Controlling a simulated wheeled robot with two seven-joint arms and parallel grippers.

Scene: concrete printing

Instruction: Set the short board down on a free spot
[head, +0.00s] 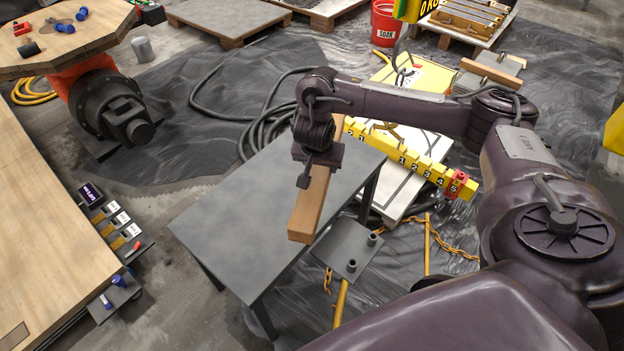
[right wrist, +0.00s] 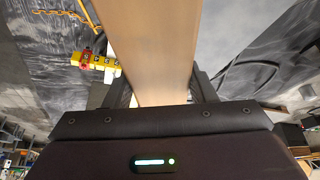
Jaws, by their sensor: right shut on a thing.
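The short board (head: 311,207) is a light brown wooden bar. My right gripper (head: 318,160) is shut on it, over the grey table (head: 228,208). In the head view the board's near end points down toward the table's front right edge. I cannot tell whether it touches the table top. The right wrist view shows the board (right wrist: 156,55) running straight out between the fingers of the gripper (right wrist: 160,95). My left gripper is not in view.
The grey table's left part is bare. A yellow numbered bar (head: 412,158) lies behind it on the right. A small grey plate with pegs (head: 345,248) stands at its right edge. Black hose (head: 262,130) coils behind it. A wooden workbench (head: 50,235) is at left.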

